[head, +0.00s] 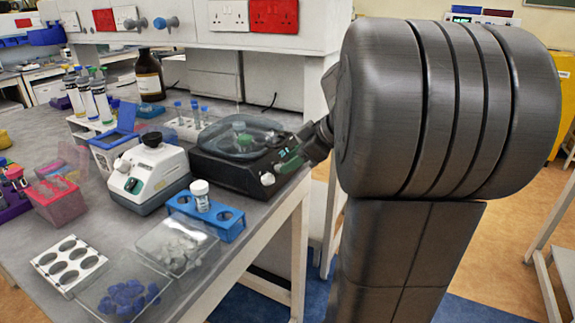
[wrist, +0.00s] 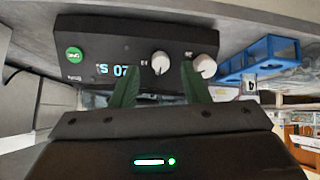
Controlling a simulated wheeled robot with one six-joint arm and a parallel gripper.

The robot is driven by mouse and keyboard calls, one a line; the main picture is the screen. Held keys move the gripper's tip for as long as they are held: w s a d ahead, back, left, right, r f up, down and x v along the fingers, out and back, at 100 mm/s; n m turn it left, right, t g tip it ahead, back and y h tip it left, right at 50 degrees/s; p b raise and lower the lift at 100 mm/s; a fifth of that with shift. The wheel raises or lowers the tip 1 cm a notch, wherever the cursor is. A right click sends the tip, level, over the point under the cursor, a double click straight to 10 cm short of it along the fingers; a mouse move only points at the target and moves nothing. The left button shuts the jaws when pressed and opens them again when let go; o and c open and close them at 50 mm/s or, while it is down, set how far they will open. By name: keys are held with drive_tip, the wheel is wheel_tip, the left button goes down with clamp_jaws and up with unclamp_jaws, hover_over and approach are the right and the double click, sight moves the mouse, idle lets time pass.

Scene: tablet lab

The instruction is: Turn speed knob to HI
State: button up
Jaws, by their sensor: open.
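A black machine with a clear lid (head: 240,138) stands near the bench's right edge. Its front panel (wrist: 118,50) appears upside down in the wrist view, with a lit display (wrist: 117,70), a green button (wrist: 74,57) and two pale knobs. One knob (wrist: 160,62) lies between my fingertips in the picture; contact cannot be told. The other knob (wrist: 205,66) is just right of my right finger. The labels are too small to read, so I cannot tell which is speed. My gripper (wrist: 160,66) is open; in the head view it (head: 290,161) is at the panel, partly hiding it.
A white mixer (head: 150,178) stands left of the machine. A blue rack (head: 228,230) with a white-capped vial (head: 201,195) sits in front; the rack also shows in the wrist view (wrist: 262,56). Clear trays (head: 170,298) lie nearer. Open floor lies right of the bench.

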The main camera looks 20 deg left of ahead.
drive_tip(key=shift+x, duration=1.2)
clamp_jaws()
